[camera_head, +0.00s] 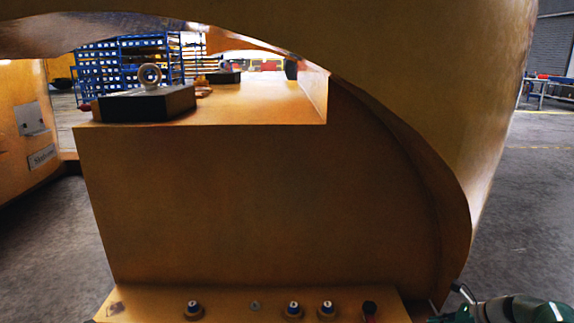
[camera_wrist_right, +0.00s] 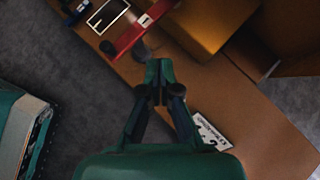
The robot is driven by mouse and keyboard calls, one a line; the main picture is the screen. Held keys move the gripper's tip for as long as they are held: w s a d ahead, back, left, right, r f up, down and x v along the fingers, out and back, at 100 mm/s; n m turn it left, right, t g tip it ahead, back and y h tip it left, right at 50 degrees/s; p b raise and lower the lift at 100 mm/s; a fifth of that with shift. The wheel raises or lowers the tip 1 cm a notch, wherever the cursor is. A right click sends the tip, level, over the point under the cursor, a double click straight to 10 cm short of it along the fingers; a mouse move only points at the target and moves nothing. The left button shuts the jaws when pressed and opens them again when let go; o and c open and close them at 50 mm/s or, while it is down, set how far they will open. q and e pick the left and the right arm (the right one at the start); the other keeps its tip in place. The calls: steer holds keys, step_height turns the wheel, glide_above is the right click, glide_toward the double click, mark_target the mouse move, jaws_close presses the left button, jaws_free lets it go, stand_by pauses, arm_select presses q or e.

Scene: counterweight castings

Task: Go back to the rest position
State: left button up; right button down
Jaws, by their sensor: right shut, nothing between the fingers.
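My right gripper (camera_wrist_right: 160,66) is shut and empty in the right wrist view, its two green fingers together. Its fingertips appear over the edge of an orange casting (camera_wrist_right: 254,128); I cannot tell how far above it they are. In the head view a green part of my right arm shows at the bottom right corner, beside the casting's foot, and the fingers are not visible there. My left gripper is in neither view.
A large orange casting (camera_head: 220,200) fills the head view, with a curved wall on its right. A black block (camera_head: 150,104) with a ring sits on its ledge. Knobs (camera_head: 293,310) line its front plate. A red bar (camera_wrist_right: 138,30) lies close ahead of the right fingertips. Grey floor is open at right.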

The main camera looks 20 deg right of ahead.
steer(key=w+a+r+n+g+y+p, duration=0.1)
steer(key=w+a+r+y+p, duration=0.1)
steer(key=w+a+r+p, duration=0.4)
steer(key=w+a+r+n+y+p, duration=0.1)
steer(key=w+a+r+n+p, duration=0.1)
steer(key=a+r+p, duration=0.5)
steer(key=s+a+r+n+g+y+p, duration=0.15)
steer(key=a+p, duration=0.25)
steer(key=a, duration=0.5)
steer(key=a+n+g+p, duration=0.2)
steer(key=a+g+p, duration=0.1)
steer(key=a, duration=0.6)
steer(key=s+a+r+n+g+h+p, duration=0.1)
steer(key=s+a+r+n+g+p, duration=0.1)
steer(key=s+a+n+p, duration=0.35)
steer(key=s+a+r+n+g+h+p, duration=0.1)
steer(key=s+a+r+n+g+p, duration=0.1)
steer(key=s+a+p, duration=0.6)
steer(key=s+a+r+n+t+h+p, duration=0.1)
steer(key=s+a+n, duration=0.5)
steer(key=n, duration=0.9)
steer(key=shift+s+a+t+h, duration=0.15)
steer(key=shift+s+t+h, duration=0.3)
steer(key=shift+s, duration=0.8)
